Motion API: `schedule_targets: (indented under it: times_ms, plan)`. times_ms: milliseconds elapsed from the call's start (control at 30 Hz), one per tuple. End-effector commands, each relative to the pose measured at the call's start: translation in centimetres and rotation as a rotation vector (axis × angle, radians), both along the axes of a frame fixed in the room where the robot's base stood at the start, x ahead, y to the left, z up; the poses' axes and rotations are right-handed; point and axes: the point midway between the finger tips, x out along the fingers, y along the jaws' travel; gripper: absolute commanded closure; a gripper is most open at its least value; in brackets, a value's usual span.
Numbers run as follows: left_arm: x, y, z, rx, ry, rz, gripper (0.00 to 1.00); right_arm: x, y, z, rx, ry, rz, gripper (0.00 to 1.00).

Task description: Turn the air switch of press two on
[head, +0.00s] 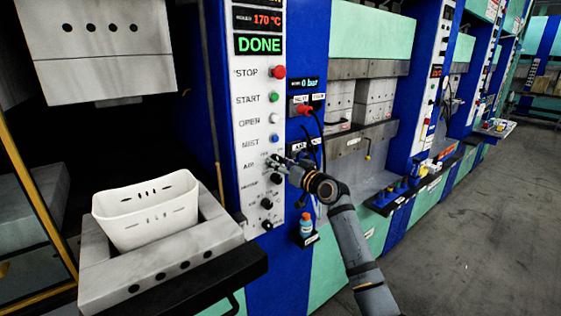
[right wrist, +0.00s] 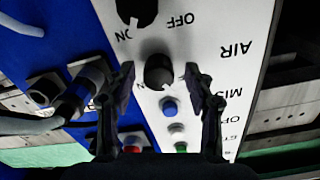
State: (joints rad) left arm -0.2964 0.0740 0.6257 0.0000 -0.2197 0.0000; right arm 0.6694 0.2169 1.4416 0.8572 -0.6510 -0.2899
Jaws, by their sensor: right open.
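The white control panel (head: 259,120) of a press carries a column of buttons and black knobs. My right gripper (head: 273,161) is in front of it beside the AIR label (head: 249,165), hiding the air switch in the head view. In the right wrist view the black air knob (right wrist: 158,72) shows between the fingers of my open right gripper (right wrist: 161,82), with a gap on each side. The AIR label (right wrist: 235,48) appears upside down there, and ON and OFF are printed near the knob. Its exact setting I cannot tell. My left gripper is out of view.
Above are the red STOP button (head: 279,72) and a display reading DONE (head: 259,44). More knobs (head: 266,203) sit below. A white bin (head: 147,212) stands in the press at left. Cables and connectors (right wrist: 75,95) are beside the panel. A blue bottle (head: 306,226) stands below.

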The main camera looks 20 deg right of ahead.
Motion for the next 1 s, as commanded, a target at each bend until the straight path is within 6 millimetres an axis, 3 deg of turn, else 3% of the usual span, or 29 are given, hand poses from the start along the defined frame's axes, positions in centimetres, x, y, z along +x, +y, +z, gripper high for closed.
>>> schedule_targets:
  times_ms: [267,633,1000]
  plan:
    - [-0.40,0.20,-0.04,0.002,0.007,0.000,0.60,0.13,0.06,-0.08,0.000,0.000,0.000,0.49]
    - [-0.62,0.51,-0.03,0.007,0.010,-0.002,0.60,0.11,0.05,-0.08,0.000,0.001,0.000,0.99]
    - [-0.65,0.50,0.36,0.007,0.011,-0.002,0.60,0.11,0.08,0.00,0.062,0.023,0.000,1.00]
